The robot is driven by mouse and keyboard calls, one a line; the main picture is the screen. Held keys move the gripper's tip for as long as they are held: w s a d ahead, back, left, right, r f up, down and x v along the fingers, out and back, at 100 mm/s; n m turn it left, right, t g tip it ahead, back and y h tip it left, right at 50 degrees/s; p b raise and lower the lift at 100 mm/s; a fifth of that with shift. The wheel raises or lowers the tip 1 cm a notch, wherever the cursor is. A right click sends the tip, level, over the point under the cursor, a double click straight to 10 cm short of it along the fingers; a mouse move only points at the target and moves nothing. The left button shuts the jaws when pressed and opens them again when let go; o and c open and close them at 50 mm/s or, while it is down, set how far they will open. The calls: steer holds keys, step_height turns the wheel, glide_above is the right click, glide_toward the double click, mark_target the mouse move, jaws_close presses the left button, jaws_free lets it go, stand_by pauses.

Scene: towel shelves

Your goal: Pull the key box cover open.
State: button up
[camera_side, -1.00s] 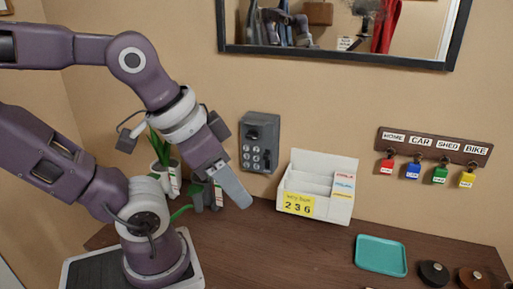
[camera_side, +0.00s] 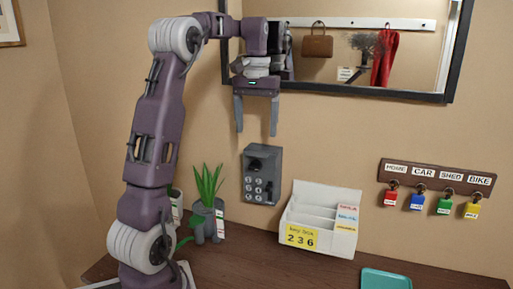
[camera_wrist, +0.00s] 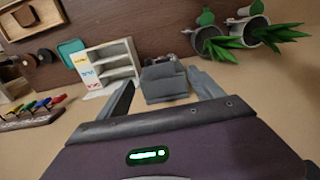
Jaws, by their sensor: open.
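My gripper (camera_side: 256,135) hangs above the key box, fingers pointing down, open and empty, apart from the box in the side view. In the wrist view the key box (camera_wrist: 165,82) shows between the two fingers of my gripper (camera_wrist: 162,85), seen from its top; its keypad face is hidden there.
A white letter rack (camera_side: 318,215) with a yellow "key box 236" note stands right of the box. A potted plant (camera_side: 207,187) stands left. A mirror (camera_side: 445,97) hangs above. A key rack (camera_side: 436,176) with coloured tags hangs right. A teal tray (camera_side: 385,280) lies on the table.

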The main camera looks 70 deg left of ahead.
mark_target(257, 155)
step_height(257, 155, down, 6)
steer(key=shift+d+f, duration=0.1)
steer(key=shift+f, duration=0.1)
jaws_close()
